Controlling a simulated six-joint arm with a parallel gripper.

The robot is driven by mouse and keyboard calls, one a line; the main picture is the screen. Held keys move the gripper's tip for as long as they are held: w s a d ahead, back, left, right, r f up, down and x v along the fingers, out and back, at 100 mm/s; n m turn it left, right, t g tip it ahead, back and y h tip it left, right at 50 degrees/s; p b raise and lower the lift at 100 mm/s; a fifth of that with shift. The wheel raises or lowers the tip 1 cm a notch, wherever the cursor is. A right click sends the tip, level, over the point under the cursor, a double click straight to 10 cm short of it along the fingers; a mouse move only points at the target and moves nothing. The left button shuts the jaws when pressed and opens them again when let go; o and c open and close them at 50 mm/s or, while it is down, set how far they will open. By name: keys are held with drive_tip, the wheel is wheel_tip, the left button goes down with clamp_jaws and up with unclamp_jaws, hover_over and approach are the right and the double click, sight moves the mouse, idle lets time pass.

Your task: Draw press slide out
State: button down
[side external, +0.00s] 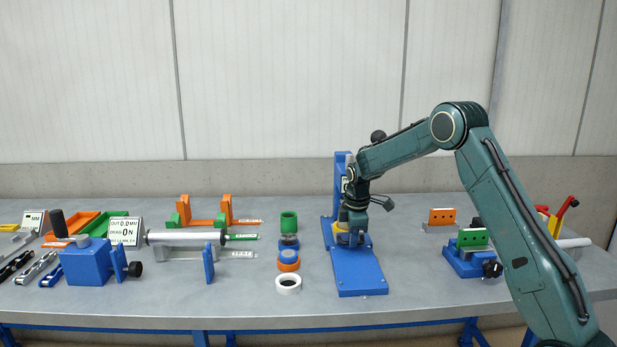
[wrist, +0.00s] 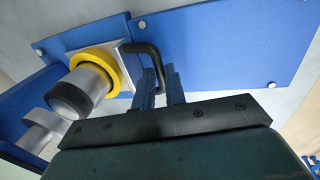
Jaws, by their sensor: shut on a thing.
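The blue press (side external: 361,272) stands mid-bench, with a long flat base and an upright at the back. Its slide is a light grey plate (wrist: 130,62) with a yellow ring (wrist: 92,66) on it, below a silver ram with a dark tip (wrist: 77,92). The yellow part also shows in the side view (side external: 341,227). A black loop handle (wrist: 152,50) sticks out of the plate. My gripper (wrist: 160,85) is shut on this handle, its blue fingers on either side of the bar. In the side view my gripper (side external: 353,238) is low over the press base and partly hides the slide.
The blue base (wrist: 215,45) is bare beyond the handle. Several rings (side external: 288,284) stand in a row left of the press. A blue fixture with a green block (side external: 473,240) stands to the right. A silver cylinder (side external: 185,238) and gauges lie further left.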

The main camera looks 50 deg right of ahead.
drive_tip(key=s+a, duration=1.3)
idle(0.4)
drive_tip(key=c, duration=1.5)
unclamp_jaws()
drive_tip(key=shift+o, duration=0.2)
drive_tip(key=shift+r, duration=0.15)
wheel_tip(320, 180, up, 13)
drive_tip(key=s+a, duration=0.2)
drive_tip(key=shift+r, duration=0.2)
drive_tip(key=s+a+r+m+t, duration=0.1)
drive_tip(key=s+a+m+t, duration=0.1)
drive_tip(key=s, duration=0.7)
drive_tip(key=s+a+r+m+t+y, duration=0.1)
drive_tip(key=s+a+r+m+t, duration=0.1)
drive_tip(key=s+a+m, duration=0.3)
drive_tip(key=s+m, duration=0.2)
drive_tip(key=s, duration=0.2)
drive_tip(key=shift+a+r+y, duration=0.2)
drive_tip(key=shift+a+y, duration=0.1)
